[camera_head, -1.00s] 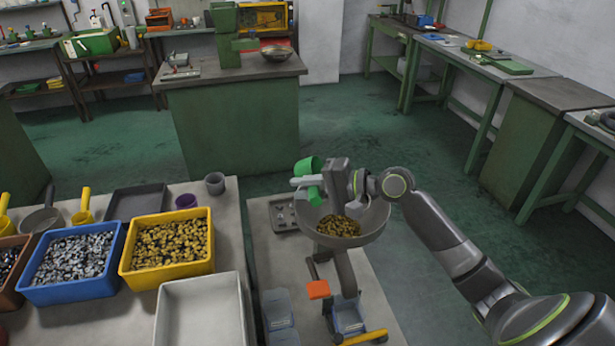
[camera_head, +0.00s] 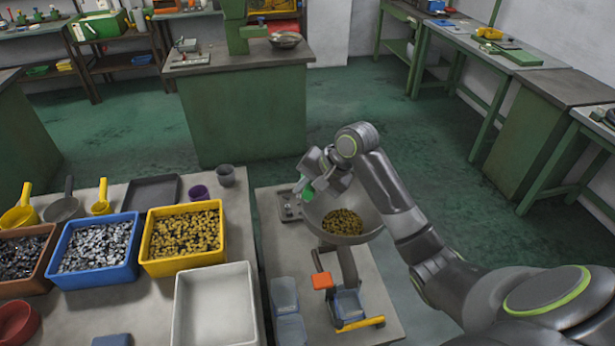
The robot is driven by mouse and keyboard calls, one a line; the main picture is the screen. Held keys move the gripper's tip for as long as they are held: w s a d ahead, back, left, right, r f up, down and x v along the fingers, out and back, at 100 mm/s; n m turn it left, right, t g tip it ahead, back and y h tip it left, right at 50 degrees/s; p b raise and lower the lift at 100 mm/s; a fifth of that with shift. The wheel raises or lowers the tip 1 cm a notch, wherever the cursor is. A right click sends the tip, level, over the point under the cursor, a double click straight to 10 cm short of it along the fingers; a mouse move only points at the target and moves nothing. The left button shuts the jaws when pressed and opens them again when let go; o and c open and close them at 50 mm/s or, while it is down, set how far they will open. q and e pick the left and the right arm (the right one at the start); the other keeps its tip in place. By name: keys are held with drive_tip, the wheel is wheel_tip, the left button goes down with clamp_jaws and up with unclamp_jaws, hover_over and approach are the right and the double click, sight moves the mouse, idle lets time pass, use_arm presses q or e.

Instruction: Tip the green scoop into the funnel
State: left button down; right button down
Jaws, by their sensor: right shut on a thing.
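The green scoop (camera_head: 308,192) is mostly hidden by my right gripper. Only a small green part shows, at the upper left rim of the funnel. My right gripper (camera_head: 311,180) is shut on the scoop and tilted down to the left, above the funnel's back left side. The wide grey funnel (camera_head: 371,224) stands on a small stand on the light table. A heap of brass-coloured pieces (camera_head: 343,222) lies in its bowl. I cannot tell whether the scoop holds anything. My left gripper is not in view.
Left of the funnel, a blue bin (camera_head: 95,273) of silvery pieces and a yellow bin (camera_head: 181,267) of brass pieces stand on another table, near an empty white tray (camera_head: 213,335). Clear containers (camera_head: 285,295) stand beside the funnel's stand.

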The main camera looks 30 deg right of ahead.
drive_tip(key=shift+a+r+g+h+p, duration=0.1)
drive_tip(key=shift+r+g+h+p, duration=0.8)
drive_tip(key=shift+p, duration=1.5)
drive_tip(key=shift+r, duration=0.2)
drive_tip(key=shift+g+h, duration=0.3)
